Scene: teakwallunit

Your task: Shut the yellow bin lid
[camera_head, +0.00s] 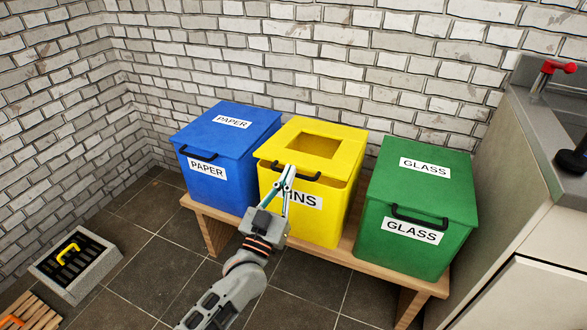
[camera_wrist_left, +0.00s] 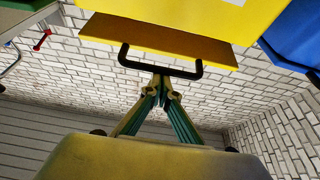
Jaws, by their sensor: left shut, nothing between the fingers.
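The yellow bin (camera_head: 320,228) stands between a blue and a green bin. Its yellow lid (camera_head: 342,143), with a square opening in its top, looks slightly raised at the front. A black handle (camera_head: 308,177) sits on the lid's front edge; it also shows in the left wrist view (camera_wrist_left: 190,74). The lid's shaded orange surface (camera_wrist_left: 150,38) shows there too. My left gripper (camera_head: 289,168) is shut and empty, its fingertips (camera_wrist_left: 161,84) right at the handle. I cannot tell whether they touch it. My right gripper is not in view.
The blue paper bin (camera_head: 230,128) and green glass bin (camera_head: 440,180) stand close on either side, on a wooden bench (camera_head: 207,222). A brick wall rises behind. A counter (camera_head: 487,190) is at right. A grey drain box (camera_head: 90,279) lies on the floor at left.

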